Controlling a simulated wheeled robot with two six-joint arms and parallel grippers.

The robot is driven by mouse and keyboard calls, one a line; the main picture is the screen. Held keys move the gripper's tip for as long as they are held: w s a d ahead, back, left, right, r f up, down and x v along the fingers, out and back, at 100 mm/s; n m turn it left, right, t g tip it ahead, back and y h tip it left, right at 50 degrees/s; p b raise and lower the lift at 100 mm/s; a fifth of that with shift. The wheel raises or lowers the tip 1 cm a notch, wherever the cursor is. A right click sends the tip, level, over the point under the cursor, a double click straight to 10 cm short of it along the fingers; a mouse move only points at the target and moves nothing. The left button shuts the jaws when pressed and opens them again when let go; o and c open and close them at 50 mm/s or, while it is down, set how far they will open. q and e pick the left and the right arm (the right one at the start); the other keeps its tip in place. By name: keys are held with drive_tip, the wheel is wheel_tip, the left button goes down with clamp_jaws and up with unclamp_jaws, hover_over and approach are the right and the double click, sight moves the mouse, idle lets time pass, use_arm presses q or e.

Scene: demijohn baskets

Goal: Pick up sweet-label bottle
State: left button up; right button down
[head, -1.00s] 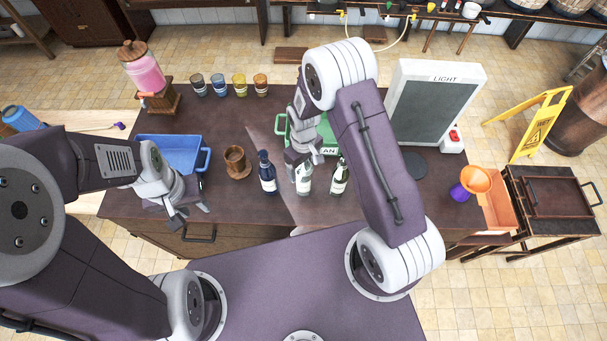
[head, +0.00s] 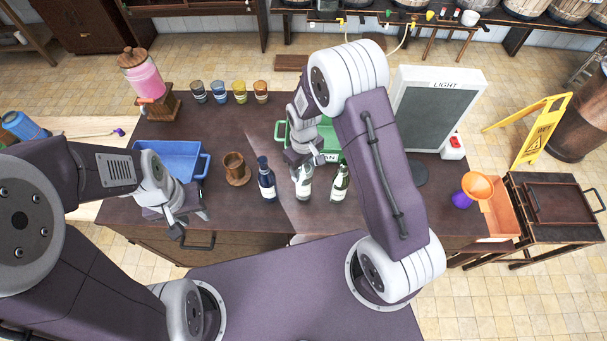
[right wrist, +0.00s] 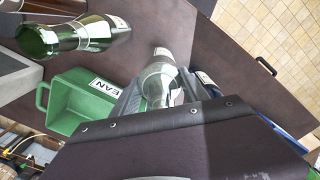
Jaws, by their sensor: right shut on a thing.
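Three bottles stand in a row at the table's front: a dark blue one (head: 267,184), a clear one (head: 304,186) and a green one (head: 339,186). Each has a pale label whose words I cannot read, so I cannot tell which is sweet. My right gripper (head: 302,166) is shut on the clear bottle near its upper part; that bottle also shows between the fingers in the right wrist view (right wrist: 161,78). The green bottle (right wrist: 75,38) stands apart from the gripper. My left gripper (head: 190,222) is open and empty by the table's front left edge.
A green bin (head: 329,150), its label partly hidden, stands behind the bottles. A blue bin (head: 172,160) and brown mug (head: 235,168) are to the left. Several small cups line the back. A dark LIGHT panel (head: 437,113) and an orange funnel (head: 477,185) are at right.

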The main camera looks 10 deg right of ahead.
drive_tip(key=shift+s+a+r+b, duration=0.15)
drive_tip(key=shift+r+b, duration=0.2)
drive_tip(key=shift+r, duration=0.5)
drive_tip(key=s+a+r+b, duration=0.2)
drive_tip(key=s+r, duration=0.5)
drive_tip(key=s, duration=0.4)
drive_tip(key=shift+a+b, duration=0.35)
drive_tip(key=shift+a, duration=0.25)
drive_tip(key=shift+w+f, duration=0.1)
